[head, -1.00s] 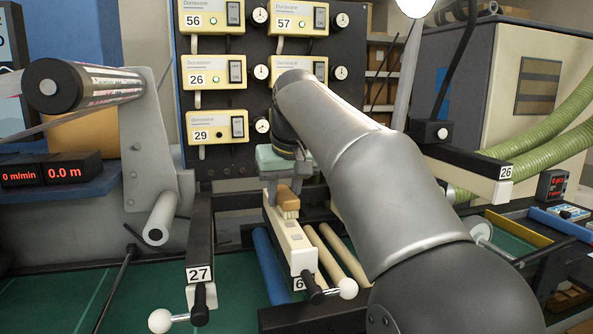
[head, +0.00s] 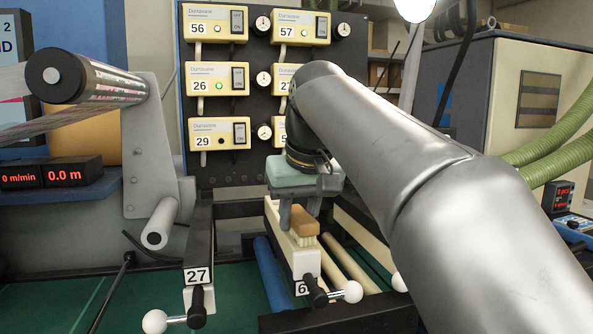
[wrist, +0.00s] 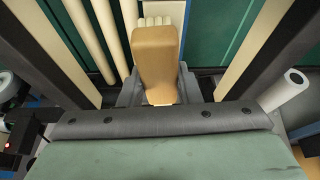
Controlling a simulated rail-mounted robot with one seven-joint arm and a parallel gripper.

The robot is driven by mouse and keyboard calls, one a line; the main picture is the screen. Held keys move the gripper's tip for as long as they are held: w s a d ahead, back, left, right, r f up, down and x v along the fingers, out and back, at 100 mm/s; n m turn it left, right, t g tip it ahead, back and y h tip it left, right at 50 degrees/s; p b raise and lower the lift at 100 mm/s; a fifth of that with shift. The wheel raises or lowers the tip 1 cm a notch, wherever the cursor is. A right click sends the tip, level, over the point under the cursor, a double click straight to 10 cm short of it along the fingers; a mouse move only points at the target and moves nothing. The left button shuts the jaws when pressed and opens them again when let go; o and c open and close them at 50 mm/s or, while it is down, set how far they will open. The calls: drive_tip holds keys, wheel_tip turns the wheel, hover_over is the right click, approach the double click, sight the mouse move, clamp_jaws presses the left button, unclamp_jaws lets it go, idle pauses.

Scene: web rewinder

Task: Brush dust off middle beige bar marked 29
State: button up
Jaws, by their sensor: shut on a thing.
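My gripper (head: 300,208) is shut on a brush with a brown wooden block (head: 304,221) and pale bristles (head: 302,239). The brush also shows at the top centre of the wrist view (wrist: 156,55). It is over the near part of the middle beige bar (head: 303,263), bristles down; I cannot tell whether they touch. The bar's tag (head: 300,288) shows a 6, with the rest hidden behind a knob, so 29 is not readable there. A yellow control box marked 29 (head: 216,133) hangs on the black panel with a dark lamp. No dust can be made out.
A bar marked 27 (head: 197,276) with a white ball handle (head: 154,321) lies to the left. Another ball handle (head: 347,291) is by the middle bar's end. A blue roller (head: 272,275) and cream rollers (head: 350,262) lie below. My arm hides much of the right side.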

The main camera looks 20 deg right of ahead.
wheel_tip(320, 180, up, 3)
drive_tip(key=shift+s+p, duration=0.1)
drive_tip(key=shift+p, duration=0.95)
wheel_tip(320, 180, up, 5)
drive_tip(key=p, duration=0.5)
drive_tip(key=shift+r+p, duration=0.15)
drive_tip(key=shift+p, duration=0.15)
